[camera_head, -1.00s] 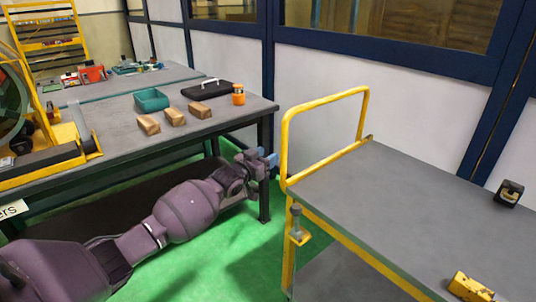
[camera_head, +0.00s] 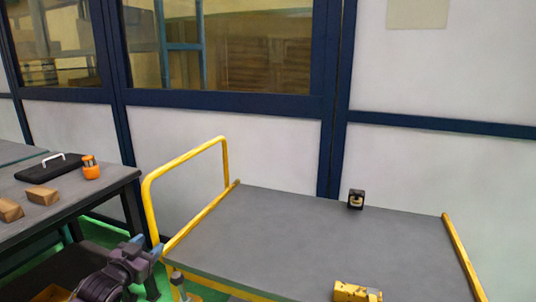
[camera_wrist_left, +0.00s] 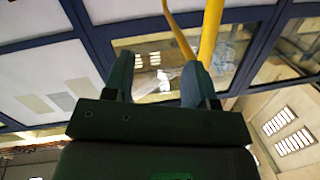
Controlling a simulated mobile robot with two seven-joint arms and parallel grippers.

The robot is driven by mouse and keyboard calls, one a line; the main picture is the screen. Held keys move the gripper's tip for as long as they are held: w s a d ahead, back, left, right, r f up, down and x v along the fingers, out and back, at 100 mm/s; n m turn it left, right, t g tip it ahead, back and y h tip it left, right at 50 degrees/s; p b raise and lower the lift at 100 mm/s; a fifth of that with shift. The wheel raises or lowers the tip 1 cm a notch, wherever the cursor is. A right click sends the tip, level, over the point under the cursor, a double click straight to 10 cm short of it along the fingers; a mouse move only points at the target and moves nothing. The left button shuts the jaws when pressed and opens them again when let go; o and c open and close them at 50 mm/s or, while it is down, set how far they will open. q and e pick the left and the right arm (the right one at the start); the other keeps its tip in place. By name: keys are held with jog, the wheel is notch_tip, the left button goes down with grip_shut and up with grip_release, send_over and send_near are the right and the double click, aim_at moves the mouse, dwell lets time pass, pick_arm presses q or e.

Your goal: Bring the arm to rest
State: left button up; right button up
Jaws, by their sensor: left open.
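My left gripper (camera_head: 143,256) is at the lower left of the head view, between the workbench and the yellow-railed cart. Its fingers are apart with nothing between them. In the left wrist view the two fingers of the left gripper (camera_wrist_left: 158,82) stand apart. A yellow rail (camera_wrist_left: 210,30) shows beyond them, with wall panels and windows behind. My right gripper is in neither view.
The grey cart top (camera_head: 290,235) holds a small black device (camera_head: 356,199) at the back and a yellow block (camera_head: 357,292) at the front. The yellow handle (camera_head: 148,205) rises near my gripper. The workbench (camera_head: 75,205) carries wooden blocks (camera_head: 43,195), a black case (camera_head: 50,168) and an orange container (camera_head: 91,168).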

pick_arm(q)
jog(key=s+d+f+n+g+y+p, duration=0.1)
jog(key=s+f, duration=0.4)
jog(key=s, duration=0.8)
jog(key=s+d+f+n+g+y+p, duration=0.1)
jog(key=s+f, duration=0.5)
jog(key=s, duration=0.8)
jog(key=s+d+f+n+g+y+p, duration=0.1)
jog(key=s+f, duration=0.5)
jog(key=s, duration=0.8)
jog(key=d+n+g, duration=0.1)
jog(key=g, duration=0.1)
jog(key=shift+d+g+p, duration=0.2)
jog(key=shift+g+p, duration=0.2)
jog(key=shift+f, duration=0.1)
